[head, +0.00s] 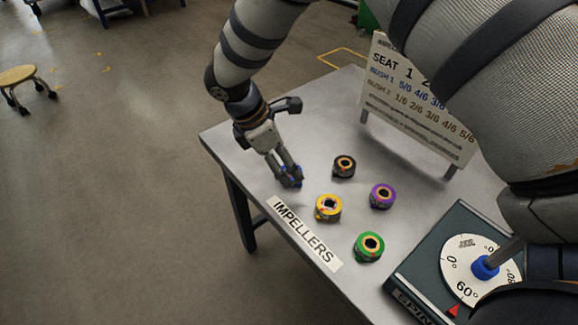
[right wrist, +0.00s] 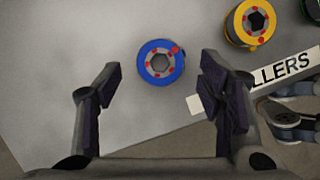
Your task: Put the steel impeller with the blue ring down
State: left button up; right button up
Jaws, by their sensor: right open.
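The steel impeller with the blue ring (right wrist: 160,61) lies flat on the grey table in the right wrist view, near the blank end of the label. In the head view it is mostly hidden behind my right gripper. My right gripper (head: 288,179) reaches down to the table left of the yellow impeller. Its fingers are open, one on each side of the blue-ringed impeller, with visible gaps between them and the ring.
Impellers with yellow (head: 328,208), black (head: 344,166), purple (head: 382,196) and green (head: 369,247) rings stand nearby. The IMPELLERS label (head: 305,234) runs along the table edge. A seat sign (head: 420,100) stands behind, and a dial box (head: 425,262) is at right.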

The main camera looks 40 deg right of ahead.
jog(key=v, duration=0.9)
jog(key=shift+a, duration=0.1)
